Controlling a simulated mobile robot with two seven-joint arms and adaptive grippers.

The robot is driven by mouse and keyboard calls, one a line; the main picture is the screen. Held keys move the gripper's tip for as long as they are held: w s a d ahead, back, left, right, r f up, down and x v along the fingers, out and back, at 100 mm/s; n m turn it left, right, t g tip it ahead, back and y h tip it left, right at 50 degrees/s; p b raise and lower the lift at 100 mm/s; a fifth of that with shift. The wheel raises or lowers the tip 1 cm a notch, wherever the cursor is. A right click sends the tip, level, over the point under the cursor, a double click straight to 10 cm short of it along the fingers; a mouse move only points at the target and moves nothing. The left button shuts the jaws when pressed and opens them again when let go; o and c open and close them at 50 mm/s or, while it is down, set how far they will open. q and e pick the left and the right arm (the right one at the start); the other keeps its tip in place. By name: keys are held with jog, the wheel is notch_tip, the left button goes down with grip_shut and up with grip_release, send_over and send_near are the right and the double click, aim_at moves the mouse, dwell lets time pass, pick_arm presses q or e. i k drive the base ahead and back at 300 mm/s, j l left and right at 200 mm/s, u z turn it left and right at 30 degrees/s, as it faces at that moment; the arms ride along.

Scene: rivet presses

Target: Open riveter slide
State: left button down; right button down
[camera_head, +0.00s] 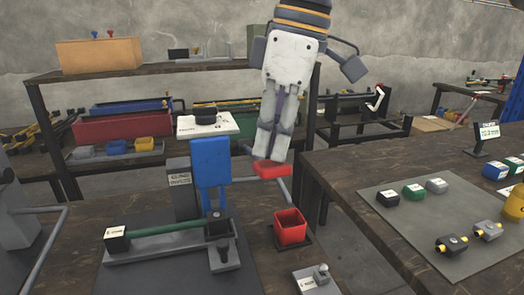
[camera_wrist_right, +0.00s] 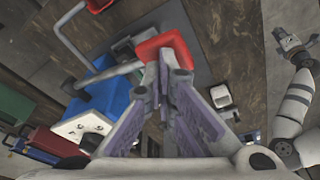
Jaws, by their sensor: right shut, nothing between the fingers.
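The riveter stands left of centre in the head view. Its blue slide (camera_head: 208,162) is upright on a grey post, with a white plate on top; the blue body also shows in the wrist view (camera_wrist_right: 97,87). A grey lever bar runs from it towards a red piece (camera_head: 272,169), which shows large at my fingertips in the wrist view (camera_wrist_right: 163,44). My right gripper (camera_head: 266,148) points down, shut and empty, just above or touching that red piece; contact is unclear. What looks like my left gripper (camera_wrist_right: 287,40) shows small in the wrist view, its fingers unclear.
A red bin (camera_head: 291,227) stands in front, right of the riveter base. A green bar (camera_head: 165,235) lies across the base. A shelf (camera_head: 160,72) with boxes stands behind. The right table (camera_head: 340,170) carries a grey mat with small blocks.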

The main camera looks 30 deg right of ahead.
aim_at(224, 257)
jog(key=k, duration=1)
